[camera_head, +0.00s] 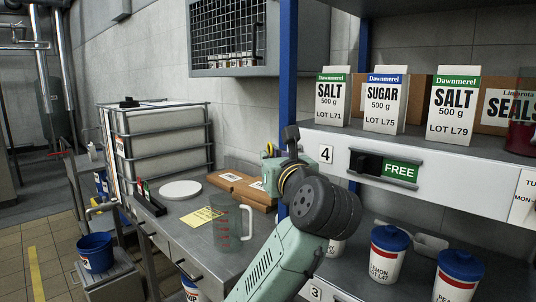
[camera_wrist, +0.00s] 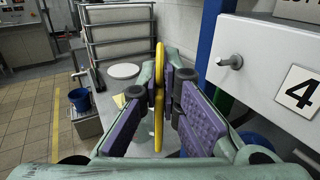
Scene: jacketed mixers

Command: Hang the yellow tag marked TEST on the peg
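The yellow tag (camera_wrist: 159,98) is edge-on to my wrist camera, upright between the fingers of my gripper (camera_wrist: 160,85). The fingers are shut on it; its marking cannot be read from this angle. In the head view my gripper (camera_head: 272,163) is mostly behind my wrist, and only a sliver of yellow shows there. The peg (camera_wrist: 230,62) is a round metal knob on the light shelf front, left of the number 4 plate (camera_wrist: 300,88). In the wrist view it is to the right of the tag, apart from it. The peg is hidden in the head view.
A blue shelf post (camera_head: 288,70) stands beside the shelf front. The bench below holds a clear jug (camera_head: 228,225), a yellow sheet (camera_head: 202,217), a white disc (camera_head: 180,190) and brown boxes (camera_head: 235,181). Cartons (camera_head: 333,98) stand on the shelf, above a FREE slider (camera_head: 400,171).

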